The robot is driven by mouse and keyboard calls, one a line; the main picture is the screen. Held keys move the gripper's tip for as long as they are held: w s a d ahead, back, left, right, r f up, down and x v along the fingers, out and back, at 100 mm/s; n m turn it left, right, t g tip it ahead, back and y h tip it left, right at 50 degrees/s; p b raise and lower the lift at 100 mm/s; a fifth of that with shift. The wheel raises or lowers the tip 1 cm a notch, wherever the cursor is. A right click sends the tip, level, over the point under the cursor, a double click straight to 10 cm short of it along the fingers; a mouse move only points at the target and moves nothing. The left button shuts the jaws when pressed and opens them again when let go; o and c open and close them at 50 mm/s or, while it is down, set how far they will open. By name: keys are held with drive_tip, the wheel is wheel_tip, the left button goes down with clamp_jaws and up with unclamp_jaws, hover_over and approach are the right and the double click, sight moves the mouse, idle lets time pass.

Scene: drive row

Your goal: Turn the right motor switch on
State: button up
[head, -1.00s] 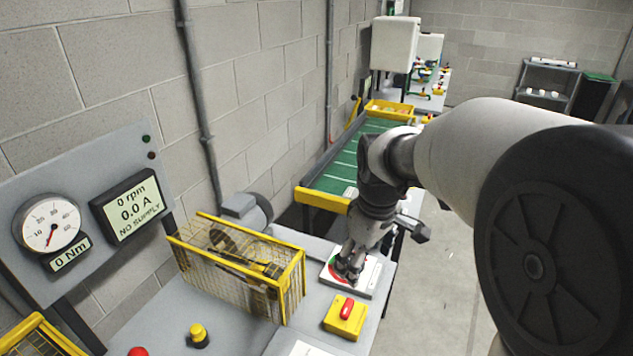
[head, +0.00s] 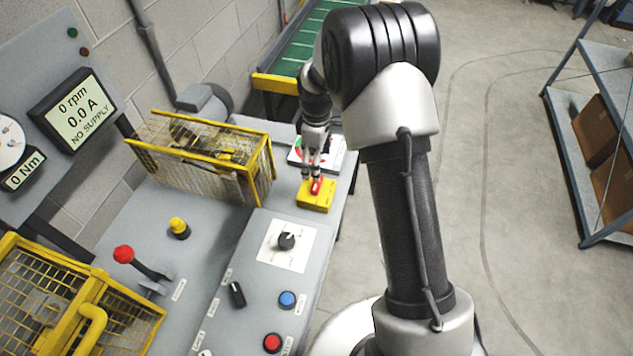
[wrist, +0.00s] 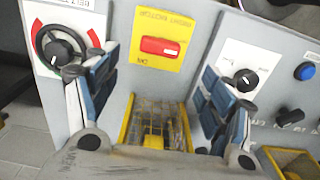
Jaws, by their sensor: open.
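The right motor switch is a yellow box (head: 313,204) with a red handle (head: 316,187), near the bench's right edge in the head view. In the wrist view its yellow face (wrist: 160,22), with "RIGHT MOTOR" and "ON" lettering, is at top centre. The red handle (wrist: 160,46) lies crosswise there. My gripper (head: 314,170) is just above the switch, pointing down. In the wrist view my gripper (wrist: 158,68) is open, its fingers spread to either side with the handle between and beyond them. I cannot tell whether a finger touches the handle.
A dial on a white plate (head: 338,155) is just behind the switch. A yellow-framed mesh guard (head: 195,165) stands to its left. A black knob (head: 287,240) and blue button (head: 287,299) are nearer. The display (head: 73,108) reads "NO SUPPLY". Open floor lies right.

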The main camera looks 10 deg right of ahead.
sight(317, 183)
wheel_tip(317, 183, down, 10)
drive_tip(key=shift+r+b, duration=0.2)
drive_tip(key=shift+b, duration=0.7)
drive_tip(key=c, duration=1.1)
drive_tip(key=shift+o, duration=0.2)
